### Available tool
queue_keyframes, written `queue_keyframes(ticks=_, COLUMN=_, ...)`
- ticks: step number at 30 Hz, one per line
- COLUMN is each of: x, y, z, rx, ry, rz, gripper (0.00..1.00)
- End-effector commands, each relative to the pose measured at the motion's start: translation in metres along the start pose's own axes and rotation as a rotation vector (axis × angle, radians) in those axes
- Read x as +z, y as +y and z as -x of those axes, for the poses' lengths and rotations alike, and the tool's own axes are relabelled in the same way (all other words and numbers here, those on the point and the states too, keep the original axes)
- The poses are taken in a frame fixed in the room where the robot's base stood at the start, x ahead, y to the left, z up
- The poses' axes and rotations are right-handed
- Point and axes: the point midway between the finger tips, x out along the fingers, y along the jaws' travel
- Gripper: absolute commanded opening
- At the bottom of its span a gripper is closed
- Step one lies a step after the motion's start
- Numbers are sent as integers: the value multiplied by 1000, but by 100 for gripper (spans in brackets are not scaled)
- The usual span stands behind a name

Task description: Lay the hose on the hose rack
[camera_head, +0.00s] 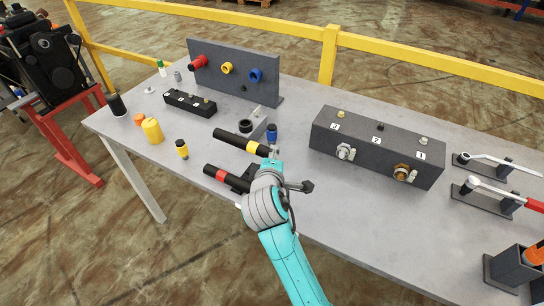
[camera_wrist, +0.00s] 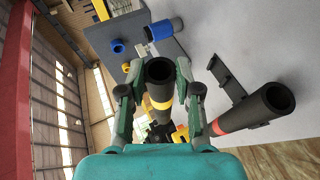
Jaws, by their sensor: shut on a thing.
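My gripper (camera_head: 271,158) is shut on a black hose with a yellow band (camera_head: 240,142), holding it near one end. In the wrist view this hose (camera_wrist: 160,84) sits between the fingers, its open end facing the camera. In the head view it lies across, pointing left, and appears above the table. A second black hose with a red band (camera_head: 222,177) rests on a dark rack (camera_head: 247,171) just in front of it. In the wrist view the red-banded hose (camera_wrist: 252,108) and the rack (camera_wrist: 227,77) are right of my gripper. My arm partly hides the rack in the head view.
A blue-banded piece (camera_head: 272,132) stands beside a grey bracket (camera_head: 258,121) behind my gripper. A dark valve box (camera_head: 376,146) is to the right. A grey panel with coloured ports (camera_head: 233,72) stands at the back. Yellow bottles (camera_head: 152,131) are left.

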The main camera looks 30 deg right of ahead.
Motion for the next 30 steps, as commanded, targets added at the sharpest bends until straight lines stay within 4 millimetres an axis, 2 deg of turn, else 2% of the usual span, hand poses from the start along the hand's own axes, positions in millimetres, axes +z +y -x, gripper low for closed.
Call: queue_keyframes(ticks=30, x=11, y=-62, z=-25, rx=-2, ry=-1, rz=1, gripper=0)
